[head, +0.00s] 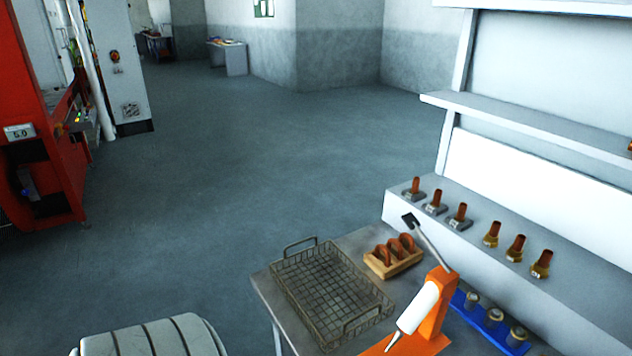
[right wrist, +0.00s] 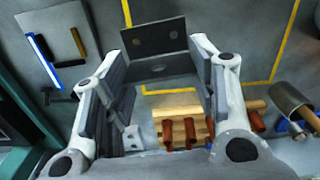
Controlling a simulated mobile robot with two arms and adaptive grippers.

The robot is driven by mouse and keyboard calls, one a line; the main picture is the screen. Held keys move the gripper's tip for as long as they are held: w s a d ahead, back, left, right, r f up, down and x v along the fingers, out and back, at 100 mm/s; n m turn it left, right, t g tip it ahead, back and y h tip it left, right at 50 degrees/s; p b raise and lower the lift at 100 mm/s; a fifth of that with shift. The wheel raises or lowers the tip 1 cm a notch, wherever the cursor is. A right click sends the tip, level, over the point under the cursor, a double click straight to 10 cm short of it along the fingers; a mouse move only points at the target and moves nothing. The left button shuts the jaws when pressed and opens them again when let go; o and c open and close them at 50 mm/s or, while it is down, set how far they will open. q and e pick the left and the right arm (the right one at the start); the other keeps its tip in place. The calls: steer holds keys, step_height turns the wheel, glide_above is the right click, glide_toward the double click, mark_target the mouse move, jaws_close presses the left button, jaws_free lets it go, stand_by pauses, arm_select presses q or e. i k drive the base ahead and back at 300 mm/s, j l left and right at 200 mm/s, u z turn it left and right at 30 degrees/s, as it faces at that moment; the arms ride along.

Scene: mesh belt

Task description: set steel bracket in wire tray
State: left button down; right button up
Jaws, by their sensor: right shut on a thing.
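The wire tray (head: 290,262) lies on the grey table in the head view, a shallow mesh basket with a raised handle at each end. No item shows inside it. In the right wrist view, the steel bracket (right wrist: 155,40) is a dark grey bent plate with two holes. My right gripper (right wrist: 160,68) is shut on it, and the bracket sticks out past the fingertips. My right gripper and the bracket do not show in the head view. My left gripper is in neither view.
A wooden rack (head: 380,268) with brown rounded pieces stands right of the tray; a wooden rack also shows in the right wrist view (right wrist: 180,112). An orange stand (head: 436,312) with a white nozzle and a blue holder (head: 468,312) are farther right. A shelf unit (head: 520,220) borders the table.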

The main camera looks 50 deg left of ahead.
mark_target(328, 291)
steer(key=u, duration=1.35)
steer(key=i+j+u, duration=0.1)
steer(key=i+j, duration=0.15)
steer(key=j, duration=0.15)
steer(key=i+j+u, duration=0.1)
steer(key=i+j, duration=0.15)
steer(key=j, duration=0.15)
